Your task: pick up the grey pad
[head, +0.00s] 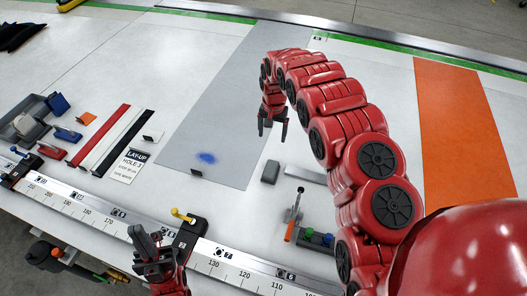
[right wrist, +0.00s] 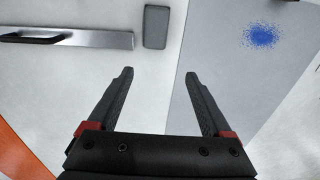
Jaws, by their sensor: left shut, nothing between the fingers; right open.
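The grey pad (head: 270,171) is a small dark grey block lying on the white table, just right of the large grey strip. In the right wrist view the pad (right wrist: 156,27) lies beyond the fingertips, near the top edge and roughly in line with the gap between them. My right gripper (head: 272,136) is open and empty above the table, behind the pad in the head view; its fingers also show in the right wrist view (right wrist: 160,74). My left gripper (head: 147,236) is shut and empty near the ruler rail at the front.
A metal bar (right wrist: 80,39) with a dark handle lies left of the pad in the right wrist view. A toggle clamp (head: 293,218) with an orange-red grip stands in front of the pad. The grey strip (head: 222,105) carries a blue speckled patch (head: 207,158). An orange strip (head: 460,120) lies at right.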

